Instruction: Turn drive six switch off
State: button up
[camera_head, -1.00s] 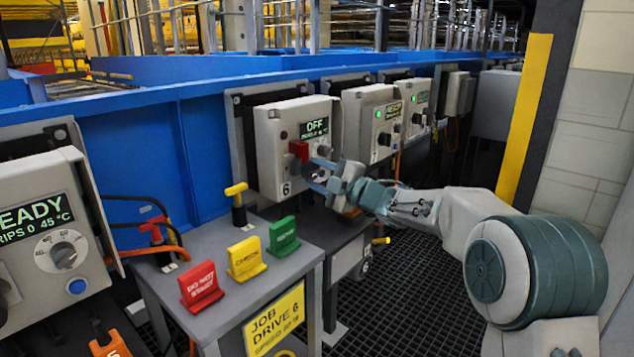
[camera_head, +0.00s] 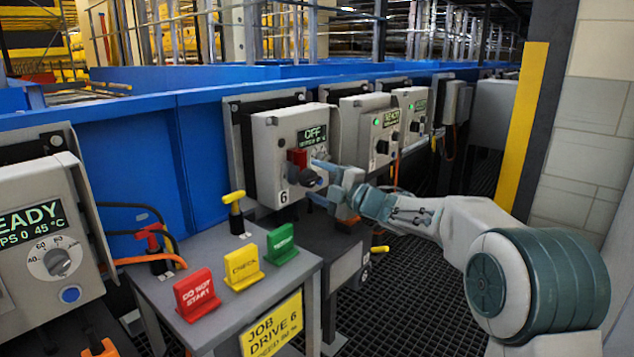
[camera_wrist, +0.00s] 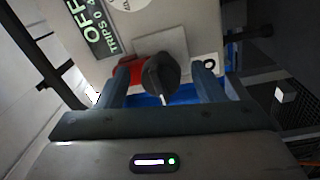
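The drive six box (camera_head: 262,150) is a grey panel marked 6 on the blue conveyor side. Its green display (camera_head: 312,135) reads OFF, with a small TRIPS line below. A red block (camera_head: 297,157) and a black knob (camera_head: 309,178) sit below it. My gripper (camera_head: 315,180) is open in front of the knob. In the wrist view, my gripper (camera_wrist: 163,86) has one finger on either side of the black knob (camera_wrist: 160,73), with gaps showing. The knob has a white pointer line. The red block (camera_wrist: 127,70) is partly hidden behind the left finger.
Further drive boxes with lit green lights (camera_head: 377,125) stand right of it. Another box (camera_head: 40,240) at left reads READY. A grey stand (camera_head: 222,328) below holds red, yellow and green tags and a JOB DRIVE 6 sign (camera_head: 272,330). A yellow-striped pillar is at right.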

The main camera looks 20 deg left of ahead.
jog(key=shift+s+a, duration=0.1)
jog(key=shift+a, duration=0.05)
jog(key=p+v, duration=0.2)
jog(key=v, duration=1.2)
jog(key=shift+p, duration=0.35)
